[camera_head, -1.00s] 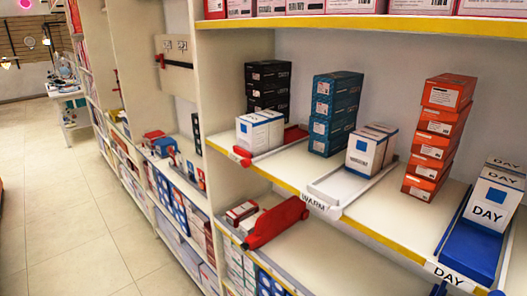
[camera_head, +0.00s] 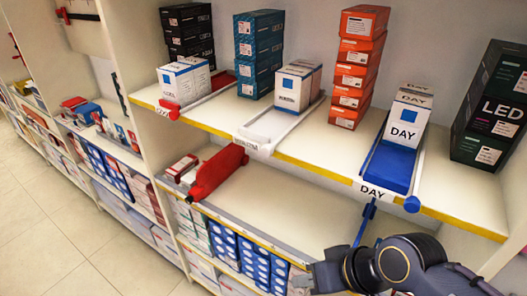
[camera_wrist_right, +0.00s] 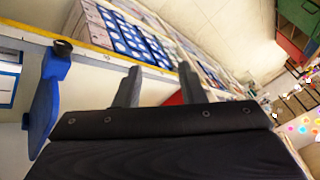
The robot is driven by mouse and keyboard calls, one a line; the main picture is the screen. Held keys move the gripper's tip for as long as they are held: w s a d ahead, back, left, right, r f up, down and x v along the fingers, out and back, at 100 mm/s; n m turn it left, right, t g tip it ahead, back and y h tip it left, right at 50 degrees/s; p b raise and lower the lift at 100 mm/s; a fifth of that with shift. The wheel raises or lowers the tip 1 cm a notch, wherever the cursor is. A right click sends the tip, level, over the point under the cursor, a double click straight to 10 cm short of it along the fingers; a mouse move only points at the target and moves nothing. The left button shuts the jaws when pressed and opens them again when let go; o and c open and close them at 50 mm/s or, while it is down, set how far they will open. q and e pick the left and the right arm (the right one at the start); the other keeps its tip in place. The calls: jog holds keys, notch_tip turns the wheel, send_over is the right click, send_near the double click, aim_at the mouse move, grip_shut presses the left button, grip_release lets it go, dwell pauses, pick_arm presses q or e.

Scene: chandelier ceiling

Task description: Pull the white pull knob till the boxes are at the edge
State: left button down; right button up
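The white pull knob (camera_head: 267,149) is at the front end of a white sliding tray (camera_head: 272,124), by the printed shelf label. White boxes (camera_head: 290,90) with a blue square stand on the tray, set back from the shelf's yellow front edge. My right gripper (camera_head: 310,281) is in front of and below that shelf, apart from the knob and empty. Its two fingers stand apart in the right wrist view (camera_wrist_right: 158,85). My left gripper is in neither view.
A blue tray (camera_head: 390,165) with DAY boxes is to the right, with a thin blue bar (camera_head: 365,222) below it near my arm. A red tray (camera_head: 195,97) with boxes is to the left. A red object (camera_head: 217,172) lies on the lower shelf, which is mostly bare.

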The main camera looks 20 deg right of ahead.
dwell(0.4)
jog(key=shift+o, duration=0.7)
jog(key=shift+s+f+n+g+p, duration=0.1)
jog(key=shift+s+n+g+p, duration=0.2)
jog(key=shift+n+g, duration=0.4)
jog(key=w+d+n+g+h+p, duration=0.1)
jog(key=d+n+g+h+p, duration=0.15)
jog(key=n+g+h, duration=0.4)
jog(key=n+t+h+p, duration=0.5)
jog(key=n+t+h, duration=0.7)
jog(key=n+t, duration=0.15)
send_near(265, 152)
jog(key=shift+n+g, duration=0.3)
jog(key=shift+n, duration=0.1)
jog(key=x, duration=0.8)
jog(key=shift+w+d, duration=0.1)
jog(key=shift+w, duration=0.05)
